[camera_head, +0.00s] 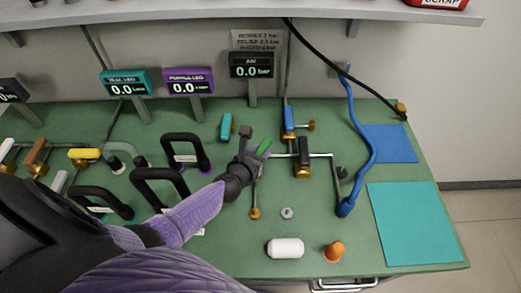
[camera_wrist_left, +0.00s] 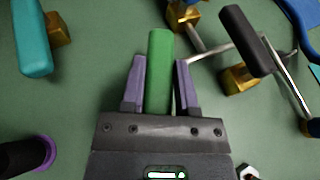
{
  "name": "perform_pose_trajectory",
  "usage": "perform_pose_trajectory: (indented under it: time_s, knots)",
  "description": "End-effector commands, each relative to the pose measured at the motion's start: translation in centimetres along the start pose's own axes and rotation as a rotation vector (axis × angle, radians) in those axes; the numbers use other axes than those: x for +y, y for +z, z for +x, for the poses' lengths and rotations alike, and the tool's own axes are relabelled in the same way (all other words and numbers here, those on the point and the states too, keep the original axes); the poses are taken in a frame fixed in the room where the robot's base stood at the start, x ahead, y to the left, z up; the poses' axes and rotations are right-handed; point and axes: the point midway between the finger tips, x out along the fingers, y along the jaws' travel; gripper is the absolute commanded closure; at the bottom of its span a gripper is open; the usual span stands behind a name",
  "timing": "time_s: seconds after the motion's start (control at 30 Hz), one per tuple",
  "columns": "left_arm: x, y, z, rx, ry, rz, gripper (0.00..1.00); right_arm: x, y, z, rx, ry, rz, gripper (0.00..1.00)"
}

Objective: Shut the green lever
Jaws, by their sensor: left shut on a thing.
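The green lever (camera_wrist_left: 159,62) stands between the two fingers of my left gripper (camera_wrist_left: 159,85) in the left wrist view. The fingers are closed against its sides, and its far end sticks out past them. In the head view my left gripper (camera_head: 257,160) reaches in from the left, and only a small part of the green lever (camera_head: 265,147) shows at its tips. The valve body under the lever is hidden by the gripper. My right gripper is not in view.
A teal lever (camera_head: 226,127) is left of the gripper. A black lever (camera_head: 303,152) and a blue lever (camera_head: 288,122) on brass valves are to the right. A blue hose (camera_head: 361,150), a white cylinder (camera_head: 286,248) and an orange knob (camera_head: 334,251) are nearby.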

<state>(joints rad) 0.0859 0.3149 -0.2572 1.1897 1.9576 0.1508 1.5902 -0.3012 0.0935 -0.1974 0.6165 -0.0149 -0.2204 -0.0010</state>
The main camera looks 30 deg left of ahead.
Motion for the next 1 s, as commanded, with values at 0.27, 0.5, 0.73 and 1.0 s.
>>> perform_pose_trajectory:
  time_s: [0.27, 0.5, 0.73, 1.0]
  knots:
    - [-0.20, -0.25, -0.04, 0.005, -0.051, 0.020, 1.00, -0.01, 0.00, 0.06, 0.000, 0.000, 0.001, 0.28]
    - [-0.22, -0.26, -0.04, 0.005, -0.055, 0.021, 1.00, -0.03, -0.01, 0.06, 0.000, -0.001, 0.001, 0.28]
    - [-0.22, -0.24, -0.03, 0.005, -0.054, 0.021, 0.43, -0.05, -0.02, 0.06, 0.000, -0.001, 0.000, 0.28]
    - [-0.19, -0.10, 0.00, 0.002, -0.053, 0.021, 0.26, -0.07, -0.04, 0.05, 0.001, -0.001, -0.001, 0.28]
